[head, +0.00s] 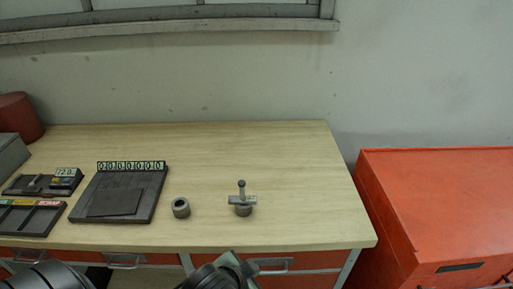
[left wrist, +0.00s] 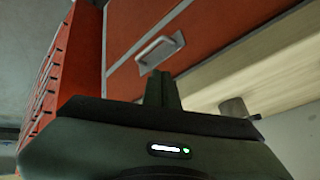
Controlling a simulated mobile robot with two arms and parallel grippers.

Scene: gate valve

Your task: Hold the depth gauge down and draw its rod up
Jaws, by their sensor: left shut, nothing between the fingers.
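The depth gauge (head: 242,200) sits on a short grey metal collar (head: 243,210) near the front right of the bench. Its flat crossbar lies across the collar top and its rod with a round knob stands upright. My left gripper (head: 240,264) is at the bottom of the head view, in front of the bench edge and apart from the gauge. In the left wrist view its fingers (left wrist: 162,90) are shut and empty before a red drawer front. A grey cylinder (left wrist: 234,106) shows beyond; I cannot tell which one. My right gripper is not in view.
A loose grey collar (head: 181,208) stands left of the gauge. Further left are a dark plate with a number strip (head: 130,166), a compartment tray (head: 32,218) and a small display (head: 66,173). An orange cabinet (head: 440,205) stands right. Bench behind and right of the gauge is clear.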

